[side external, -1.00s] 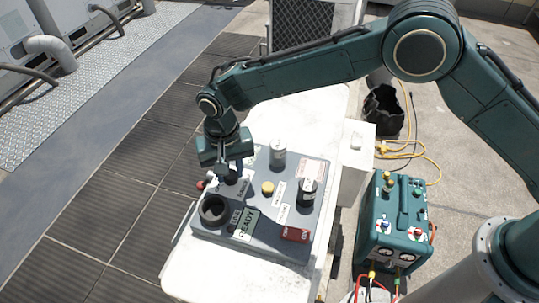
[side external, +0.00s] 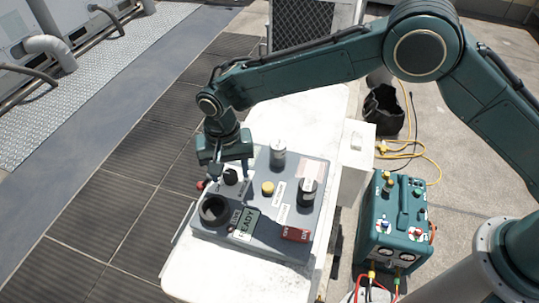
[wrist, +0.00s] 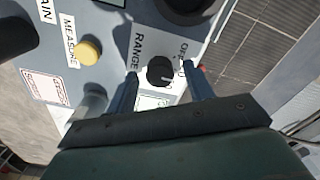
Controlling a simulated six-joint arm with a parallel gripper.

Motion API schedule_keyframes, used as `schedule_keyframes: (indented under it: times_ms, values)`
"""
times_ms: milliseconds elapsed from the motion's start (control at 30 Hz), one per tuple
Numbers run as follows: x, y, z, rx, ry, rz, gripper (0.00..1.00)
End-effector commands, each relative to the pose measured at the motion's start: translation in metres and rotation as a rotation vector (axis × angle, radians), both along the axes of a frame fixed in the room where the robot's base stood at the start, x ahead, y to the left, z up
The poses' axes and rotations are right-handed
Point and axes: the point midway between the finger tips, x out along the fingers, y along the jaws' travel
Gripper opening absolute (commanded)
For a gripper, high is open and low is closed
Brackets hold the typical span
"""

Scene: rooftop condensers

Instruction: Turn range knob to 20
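The black range knob (wrist: 160,70) sits beside the RANGE label (wrist: 138,52) in the wrist view. A pale pointer mark on it faces right, towards small scale lettering that includes OFF; the scale is partly hidden and I cannot read the setting. In the side view the knob (side external: 231,176) stands on the grey tester panel (side external: 262,212). My gripper (wrist: 161,72) is open, one finger on each side of the knob, with gaps showing between. In the side view my gripper (side external: 231,172) is over the panel's far left part.
The white bench top has free room at left front.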

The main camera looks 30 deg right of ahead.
Motion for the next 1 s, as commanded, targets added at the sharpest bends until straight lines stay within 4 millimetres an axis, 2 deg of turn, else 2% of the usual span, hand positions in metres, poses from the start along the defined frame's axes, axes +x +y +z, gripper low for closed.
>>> schedule_keyframes:
  times_ms: [267, 467, 1000]
  values:
    - [0.0, 0.0, 0.003, 0.0, 0.0, 0.0, 0.52]
    - [0.0, 0.0, 0.019, 0.001, -0.001, 0.0, 0.52]
    - [0.0, 0.0, 0.106, 0.002, -0.002, 0.0, 0.52]
